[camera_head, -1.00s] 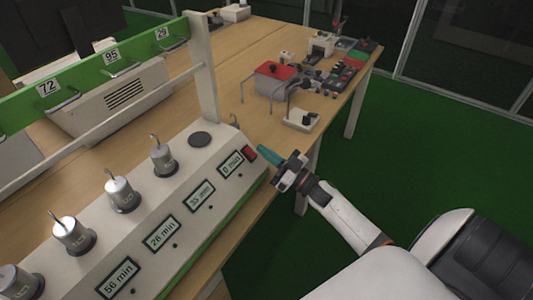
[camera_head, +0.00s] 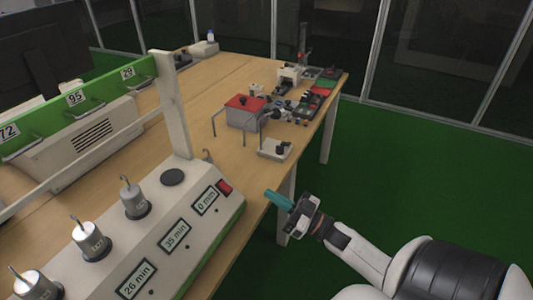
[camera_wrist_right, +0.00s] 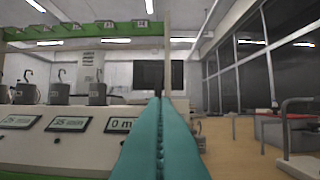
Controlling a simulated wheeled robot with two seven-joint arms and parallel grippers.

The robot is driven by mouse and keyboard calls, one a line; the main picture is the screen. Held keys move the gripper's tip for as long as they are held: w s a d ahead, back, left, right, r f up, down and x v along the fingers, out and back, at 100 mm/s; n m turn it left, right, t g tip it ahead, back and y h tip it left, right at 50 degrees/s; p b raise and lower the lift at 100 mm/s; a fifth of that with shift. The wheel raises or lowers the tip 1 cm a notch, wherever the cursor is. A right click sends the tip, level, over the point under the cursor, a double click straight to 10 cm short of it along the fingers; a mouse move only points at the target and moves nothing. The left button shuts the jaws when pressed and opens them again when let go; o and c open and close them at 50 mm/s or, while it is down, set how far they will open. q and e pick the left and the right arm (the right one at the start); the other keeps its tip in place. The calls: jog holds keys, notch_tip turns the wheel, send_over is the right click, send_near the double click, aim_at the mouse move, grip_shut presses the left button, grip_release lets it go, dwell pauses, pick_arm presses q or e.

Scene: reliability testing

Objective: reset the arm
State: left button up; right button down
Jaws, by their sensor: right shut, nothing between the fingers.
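My right gripper (camera_head: 278,200) reaches in from the lower right of the head view, in the air over the green floor beside the table's right edge. Its teal fingers are shut together with nothing between them; they also fill the lower middle of the right wrist view (camera_wrist_right: 160,140). The fingertips are apart from the tester with timer displays (camera_head: 222,222), which stands to their left. My left gripper is not in view.
The tester bears several metal weights (camera_head: 134,200), a red switch (camera_head: 225,186) and a green numbered rack (camera_head: 75,104). A red-topped box (camera_head: 243,110) and a small white device (camera_head: 274,149) stand farther back on the wooden table (camera_head: 205,115). The green floor (camera_head: 400,170) at right is clear.

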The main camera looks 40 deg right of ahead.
jog(key=shift+f, duration=0.1)
jog(key=s+f+m+g+h, duration=0.2)
jog(key=s+f+g+h, duration=0.1)
jog(key=f, duration=0.8)
jog(key=s+f+m+g+h, duration=0.1)
jog(key=s+f+g+h, duration=0.15)
jog(key=f, duration=0.85)
jog(key=s+f+m+g+h, duration=0.2)
jog(key=f+h, duration=0.1)
jog(key=f, duration=0.8)
jog(key=s+a+f+n+g, duration=0.1)
jog(key=s+a+f+g, duration=0.3)
jog(key=s, duration=0.5)
jog(key=s+a+f+n+g, duration=0.1)
jog(key=s+a+f+g, duration=0.2)
jog(key=s+f, duration=0.6)
jog(key=s+a+f+n+g, duration=0.1)
jog(key=s+a+f+g, duration=0.3)
jog(key=s, duration=0.5)
notch_tip(320, 180, down, 2)
jog(key=shift+s+a+f+g, duration=0.25)
jog(key=shift+a+g, duration=0.1)
jog(key=shift+a, duration=0.55)
jog(key=shift+w, duration=0.1)
